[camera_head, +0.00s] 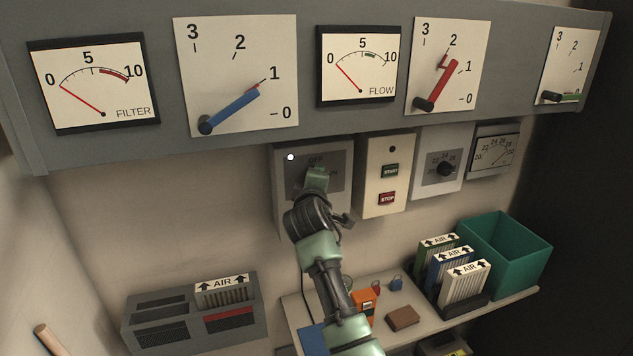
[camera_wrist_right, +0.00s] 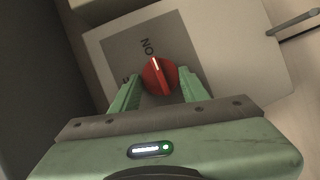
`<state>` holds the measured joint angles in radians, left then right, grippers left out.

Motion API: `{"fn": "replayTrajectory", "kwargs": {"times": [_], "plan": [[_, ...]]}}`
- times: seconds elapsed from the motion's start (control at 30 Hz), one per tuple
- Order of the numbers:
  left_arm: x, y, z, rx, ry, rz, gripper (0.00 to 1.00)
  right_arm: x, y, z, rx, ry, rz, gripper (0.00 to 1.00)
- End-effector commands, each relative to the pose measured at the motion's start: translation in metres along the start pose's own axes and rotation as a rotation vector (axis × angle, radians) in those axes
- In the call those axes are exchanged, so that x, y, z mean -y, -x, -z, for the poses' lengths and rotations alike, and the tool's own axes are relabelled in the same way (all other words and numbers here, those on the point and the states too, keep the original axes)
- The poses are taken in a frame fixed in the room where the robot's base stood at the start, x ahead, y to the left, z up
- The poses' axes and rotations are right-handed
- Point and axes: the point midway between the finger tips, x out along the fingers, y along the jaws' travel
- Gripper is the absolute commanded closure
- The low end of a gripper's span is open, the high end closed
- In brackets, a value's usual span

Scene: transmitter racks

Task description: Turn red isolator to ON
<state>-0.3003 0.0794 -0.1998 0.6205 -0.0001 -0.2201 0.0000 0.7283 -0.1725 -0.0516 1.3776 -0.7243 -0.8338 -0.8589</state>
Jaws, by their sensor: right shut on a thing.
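The red isolator knob (camera_wrist_right: 159,76) sits on the grey plate of a pale box, and its white line points up toward the word ON in the right wrist view. Part of another label shows left of the knob. My right gripper (camera_wrist_right: 157,84) has its green fingers on both sides of the knob and is shut on it. In the head view the isolator box (camera_head: 282,180) shows the word OFF and a bright white lamp (camera_head: 290,157). There my right gripper (camera_head: 316,180) hides the knob. My left gripper is not in view.
A START/STOP box (camera_head: 378,165) and a dial box (camera_head: 430,182) are mounted right of the isolator. Gauge panels hang above. Below, a shelf (camera_head: 433,318) holds AIR filters (camera_head: 465,285), a teal bin (camera_head: 500,262) and small items. A grey filter housing (camera_head: 190,340) stands lower left.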

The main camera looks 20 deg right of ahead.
Motion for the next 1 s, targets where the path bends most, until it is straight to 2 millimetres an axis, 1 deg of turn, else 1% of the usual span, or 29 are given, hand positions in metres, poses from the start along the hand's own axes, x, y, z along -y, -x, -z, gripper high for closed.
{"fn": "replayTrajectory", "kwargs": {"times": [0.07, 0.1, 0.13, 0.17, 0.47, 0.57, 0.67, 0.9, 1.0], "plan": [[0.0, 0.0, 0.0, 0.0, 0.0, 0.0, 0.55, 0.004, 0.0, -0.001, 0.002, -0.002, 0.008, 0.96], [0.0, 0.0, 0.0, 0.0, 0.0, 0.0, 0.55, 0.004, 0.0, -0.001, 0.002, -0.002, 0.007, 0.44], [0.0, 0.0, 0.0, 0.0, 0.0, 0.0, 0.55, 0.004, 0.0, -0.001, 0.002, -0.002, 0.007, 0.36], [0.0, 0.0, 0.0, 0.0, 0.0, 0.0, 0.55, 0.003, 0.0, -0.001, 0.002, -0.001, 0.007, 0.34], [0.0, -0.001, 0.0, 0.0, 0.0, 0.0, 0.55, 0.002, 0.001, 0.0, 0.001, -0.001, 0.002, 0.34], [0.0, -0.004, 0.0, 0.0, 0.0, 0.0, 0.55, 0.003, 0.006, 0.0, 0.001, -0.002, 0.002, 0.34], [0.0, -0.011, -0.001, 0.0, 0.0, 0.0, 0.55, 0.005, 0.018, -0.001, 0.001, -0.002, 0.002, 0.34], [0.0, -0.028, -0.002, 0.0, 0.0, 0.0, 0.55, 0.005, 0.058, 0.0, -0.001, -0.003, 0.002, 0.34], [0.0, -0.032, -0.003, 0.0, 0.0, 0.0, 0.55, 0.004, 0.069, -0.001, 0.001, -0.002, 0.003, 0.34]]}}
